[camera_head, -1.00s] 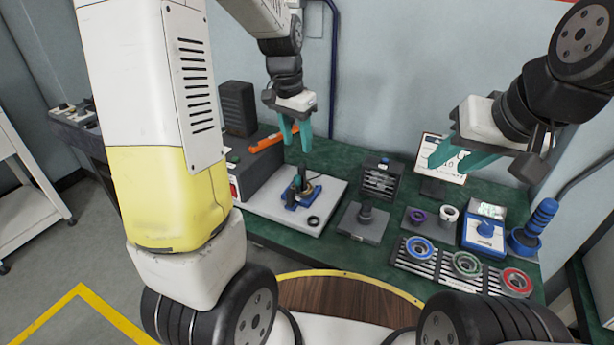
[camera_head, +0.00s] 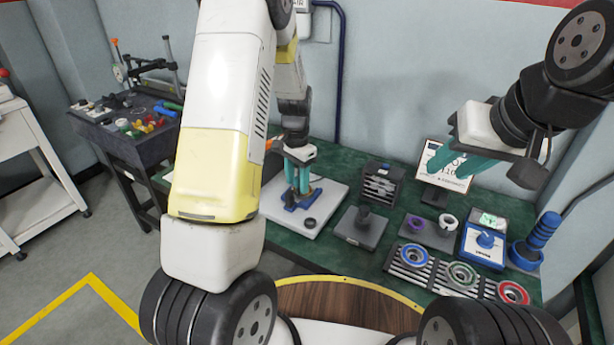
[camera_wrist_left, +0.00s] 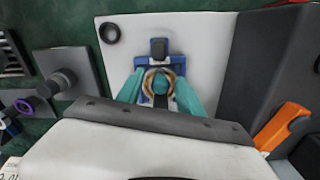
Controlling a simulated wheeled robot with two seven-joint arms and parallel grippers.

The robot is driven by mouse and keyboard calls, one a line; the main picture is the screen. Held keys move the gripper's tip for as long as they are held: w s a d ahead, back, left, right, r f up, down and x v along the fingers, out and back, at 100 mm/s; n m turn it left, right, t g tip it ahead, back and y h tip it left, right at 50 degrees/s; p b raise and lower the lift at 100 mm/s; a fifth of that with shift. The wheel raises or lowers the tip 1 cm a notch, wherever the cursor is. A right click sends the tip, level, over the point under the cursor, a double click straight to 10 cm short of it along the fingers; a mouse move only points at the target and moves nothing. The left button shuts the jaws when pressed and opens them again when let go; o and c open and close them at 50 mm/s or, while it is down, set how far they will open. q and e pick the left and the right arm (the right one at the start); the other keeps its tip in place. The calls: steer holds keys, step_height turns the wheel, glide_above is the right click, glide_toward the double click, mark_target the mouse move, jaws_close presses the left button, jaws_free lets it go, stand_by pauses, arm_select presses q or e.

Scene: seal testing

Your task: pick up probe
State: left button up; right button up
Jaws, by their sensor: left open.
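A blue stand (camera_head: 288,205) sits on a white plate (camera_head: 328,222) on the green bench. It also shows in the left wrist view (camera_wrist_left: 160,62), with a dark upright block, a brass-coloured ring (camera_wrist_left: 147,82) and a dark round piece (camera_wrist_left: 160,86) inside the ring. I cannot tell for sure which piece is the probe. My left gripper (camera_head: 298,184) is open and low over the stand. Its teal fingers (camera_wrist_left: 158,84) lie on either side of the ring and round piece; contact is unclear. My right gripper (camera_head: 450,165) is open and empty above the bench's right side.
A black ring (camera_head: 310,223) lies near the stand. A grey block with a post (camera_head: 361,228), a dark rack (camera_head: 379,184), a sign (camera_head: 440,165), a seal tray (camera_head: 440,272) and a blue device (camera_head: 484,244) stand to the right. An orange object (camera_wrist_left: 282,125) lies beside the plate.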

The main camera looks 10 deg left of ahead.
mark_target(297, 178)
arm_select(q)
steer(key=shift+f, duration=0.15)
jaws_close()
step_height(297, 178, up, 10)
steer(key=shift+r, duration=0.1)
stand_by(0.6)
